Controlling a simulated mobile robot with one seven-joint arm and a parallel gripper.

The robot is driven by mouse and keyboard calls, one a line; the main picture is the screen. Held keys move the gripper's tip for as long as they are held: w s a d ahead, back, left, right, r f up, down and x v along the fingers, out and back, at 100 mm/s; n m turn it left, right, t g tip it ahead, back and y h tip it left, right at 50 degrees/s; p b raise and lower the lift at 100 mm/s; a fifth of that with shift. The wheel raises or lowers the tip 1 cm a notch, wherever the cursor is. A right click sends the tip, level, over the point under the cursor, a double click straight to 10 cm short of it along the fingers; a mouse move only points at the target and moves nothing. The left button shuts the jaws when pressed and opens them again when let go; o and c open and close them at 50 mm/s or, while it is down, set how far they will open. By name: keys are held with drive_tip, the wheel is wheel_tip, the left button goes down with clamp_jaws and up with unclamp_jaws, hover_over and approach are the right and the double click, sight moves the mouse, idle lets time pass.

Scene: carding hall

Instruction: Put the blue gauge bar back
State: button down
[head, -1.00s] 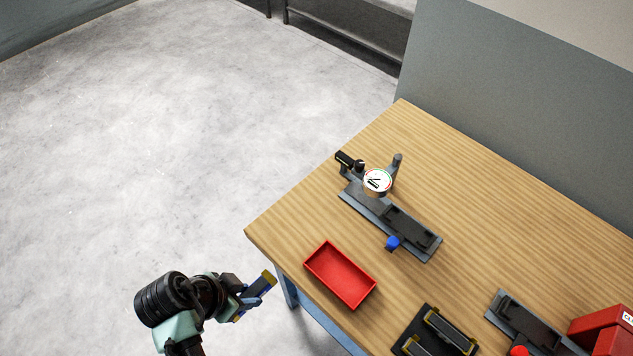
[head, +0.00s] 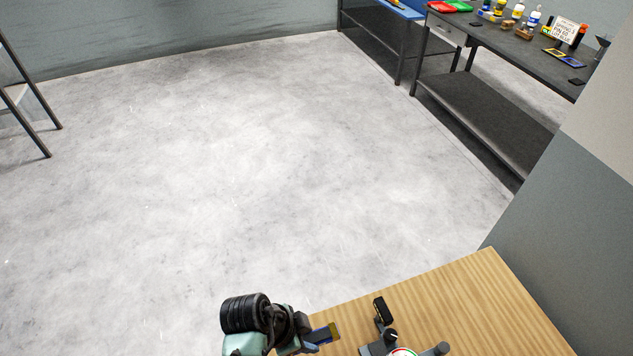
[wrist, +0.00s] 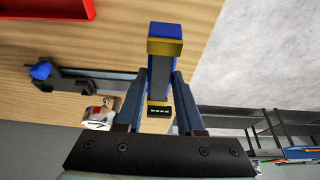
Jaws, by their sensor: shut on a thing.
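The blue gauge bar (wrist: 159,75) has yellow bands and points away from my wrist, between the two fingers of my gripper (wrist: 161,82). My gripper is shut on it. In the head view, my gripper (head: 308,338) is at the bottom, beside the left edge of the wooden table, and the bar (head: 328,333) sticks out to the right. A flat blue-and-yellow item (head: 563,57) lies on the dark bench at the far right; it is too small to make out whether it is a holder.
The wooden table (head: 470,300) carries a dial gauge fixture (head: 380,312), partly cut off. A red tray (wrist: 40,18) shows in the wrist view. The dark bench (head: 500,38) at the back holds bottles, trays and a sign (head: 570,30). The floor (head: 230,170) between is clear.

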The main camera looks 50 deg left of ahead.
drive_tip(key=shift+s+f, duration=0.2)
drive_tip(key=shift+f, duration=1.05)
drive_tip(key=shift+w+f, duration=0.15)
drive_tip(key=shift+f, duration=2.3)
drive_tip(key=shift+f, duration=0.15)
drive_tip(key=c, duration=0.5)
unclamp_jaws()
